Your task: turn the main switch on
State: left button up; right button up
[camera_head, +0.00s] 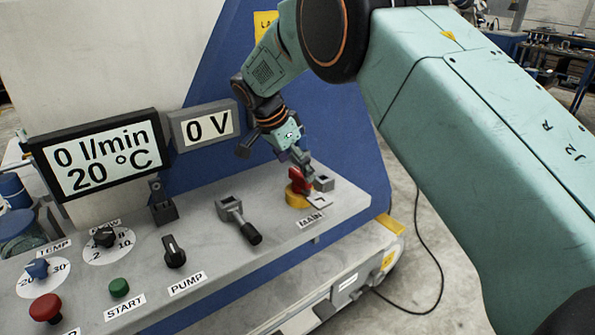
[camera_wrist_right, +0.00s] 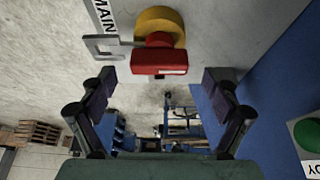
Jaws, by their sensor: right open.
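The main switch (camera_head: 299,184) has a red handle on a yellow round base, beside the MAIN label on the grey console. In the right wrist view the red handle (camera_wrist_right: 160,62) sits just ahead of the fingertips, roughly midway between them, with the yellow base (camera_wrist_right: 170,25) behind it. My right gripper (camera_wrist_right: 158,82) is open, its fingers apart on both sides. In the head view the right gripper (camera_head: 292,158) is just above the switch and partly covers it; contact cannot be told. My left gripper is not in view.
A grey hasp (camera_wrist_right: 100,48) sticks out beside the switch. A lever (camera_head: 238,218), the PUMP knob (camera_head: 173,251), the green START button (camera_head: 118,287) and a red button (camera_head: 46,308) lie to the left. A display (camera_head: 209,125) reads 0 V.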

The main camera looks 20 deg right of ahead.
jog(key=v, duration=1)
jog(key=shift+s, duration=0.1)
jog(key=x, duration=1.2)
